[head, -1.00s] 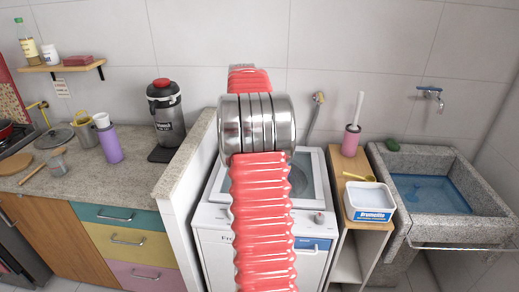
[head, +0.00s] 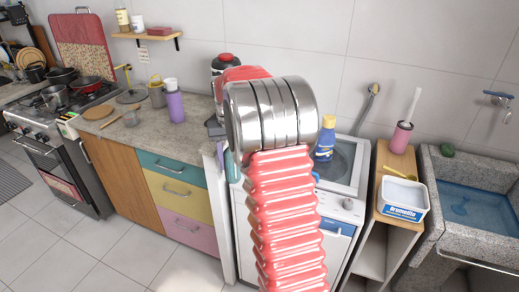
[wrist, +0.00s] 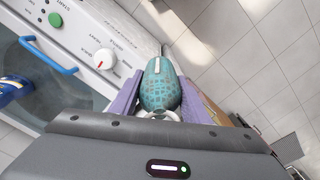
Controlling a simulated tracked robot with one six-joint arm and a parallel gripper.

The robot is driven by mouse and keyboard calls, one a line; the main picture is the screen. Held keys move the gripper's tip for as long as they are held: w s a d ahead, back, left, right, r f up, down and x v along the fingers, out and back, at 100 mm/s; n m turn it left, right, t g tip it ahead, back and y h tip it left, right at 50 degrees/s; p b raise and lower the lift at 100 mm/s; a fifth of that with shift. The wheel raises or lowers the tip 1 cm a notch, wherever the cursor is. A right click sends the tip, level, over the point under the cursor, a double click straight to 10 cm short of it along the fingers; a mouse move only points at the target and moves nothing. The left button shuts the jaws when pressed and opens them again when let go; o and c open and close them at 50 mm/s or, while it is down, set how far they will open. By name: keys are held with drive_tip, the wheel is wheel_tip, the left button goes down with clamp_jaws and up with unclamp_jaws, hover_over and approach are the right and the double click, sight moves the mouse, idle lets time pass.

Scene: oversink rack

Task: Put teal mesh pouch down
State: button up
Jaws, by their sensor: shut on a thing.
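The teal mesh pouch (wrist: 160,88) is in the middle of the wrist view, a rounded teal shape with a pale strip along it. My gripper (wrist: 158,100) is shut on it, with a purple finger at each side. It is held at the washing machine's edge, with floor tiles showing beyond. In the head view my red ribbed arm hides most of the gripper. A teal patch (head: 231,166) shows left of the arm, probably the pouch.
The white washing machine (head: 345,205) stands behind my arm, a blue bottle (head: 325,140) on it. A counter (head: 150,125) with a purple bottle (head: 175,105) lies left. A white tub (head: 404,197) sits on a narrow cabinet at right, beside the stone sink (head: 435,190).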

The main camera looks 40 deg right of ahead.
drive_tip(key=a+f+n, duration=0.3)
drive_tip(key=a, duration=1)
drive_tip(key=a+f+n, duration=0.3)
drive_tip(key=a+f, duration=0.1)
drive_tip(key=a, duration=0.9)
drive_tip(key=shift+w, duration=0.25)
drive_tip(key=shift+d+f, duration=0.1)
